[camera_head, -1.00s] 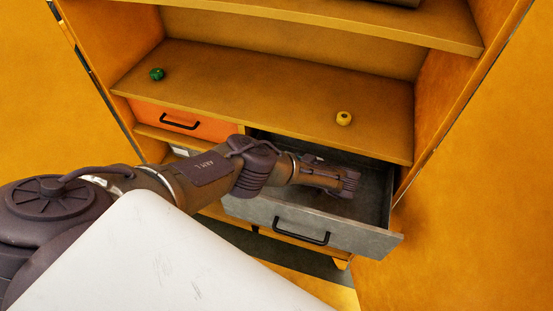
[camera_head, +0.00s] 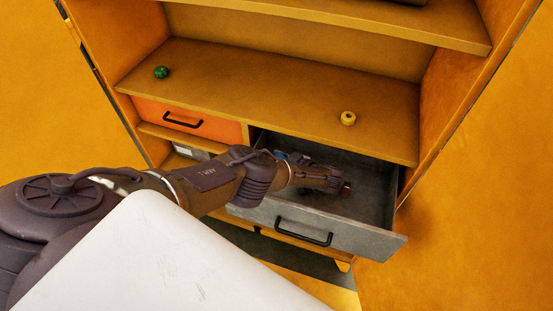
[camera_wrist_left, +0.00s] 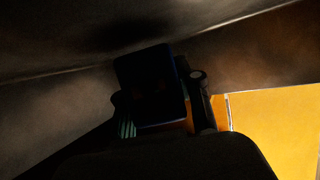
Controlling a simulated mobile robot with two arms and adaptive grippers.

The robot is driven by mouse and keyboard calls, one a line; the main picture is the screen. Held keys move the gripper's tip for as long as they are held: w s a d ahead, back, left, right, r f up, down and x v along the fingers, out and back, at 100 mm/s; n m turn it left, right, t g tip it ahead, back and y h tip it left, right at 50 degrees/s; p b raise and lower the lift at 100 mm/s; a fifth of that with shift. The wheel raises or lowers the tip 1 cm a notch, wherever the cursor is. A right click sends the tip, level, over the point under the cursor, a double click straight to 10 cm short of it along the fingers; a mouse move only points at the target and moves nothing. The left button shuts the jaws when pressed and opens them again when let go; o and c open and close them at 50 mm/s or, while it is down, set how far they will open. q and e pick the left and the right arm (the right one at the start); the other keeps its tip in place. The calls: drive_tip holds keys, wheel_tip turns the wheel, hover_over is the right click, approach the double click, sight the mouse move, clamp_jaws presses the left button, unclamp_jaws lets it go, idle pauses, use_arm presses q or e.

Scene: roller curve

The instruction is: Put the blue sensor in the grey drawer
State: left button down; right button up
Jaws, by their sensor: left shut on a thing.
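The grey drawer (camera_head: 375,238) is pulled out at the lower right of the cabinet. My left gripper (camera_head: 335,182) reaches into it from the left, above or near its floor. In the left wrist view, my left gripper (camera_wrist_left: 162,105) is shut on a dark, boxy thing, which looks like the blue sensor (camera_wrist_left: 152,75); shadow hides most of its colour. In the head view the gripper mostly hides it. A small blue patch shows beside the wrist, and I cannot tell what it belongs to. My right gripper is out of view.
A shut orange drawer (camera_head: 160,112) is left of the grey one. A green object (camera_head: 161,72) and a yellow ring-like object (camera_head: 348,118) sit on the shelf above (camera_head: 270,88). That shelf overhangs the drawer's back. The drawer's right part looks free.

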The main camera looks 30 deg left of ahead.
use_arm(q)
drive_tip(key=shift+f+b, duration=0.4)
drive_tip(key=shift+f, duration=0.1)
drive_tip(key=shift+s+r, duration=0.1)
drive_tip(key=c, duration=0.8)
unclamp_jaws()
drive_tip(key=shift+s, duration=0.1)
drive_tip(key=shift+o, duration=0.2)
drive_tip(key=shift+d+r+p, duration=0.1)
drive_tip(key=shift+r+p, duration=0.05)
drive_tip(key=shift+p, duration=0.25)
drive_tip(key=shift+r+p, duration=0.5)
drive_tip(key=shift+p, duration=0.1)
drive_tip(key=v, duration=0.7)
drive_tip(key=b+v, duration=0.1)
drive_tip(key=v, duration=0.3)
drive_tip(key=shift+w+f, duration=0.1)
drive_tip(key=shift+w, duration=0.2)
drive_tip(key=shift+s+d+r, duration=0.1)
drive_tip(key=shift+d+r, duration=0.15)
drive_tip(key=shift+d, duration=0.1)
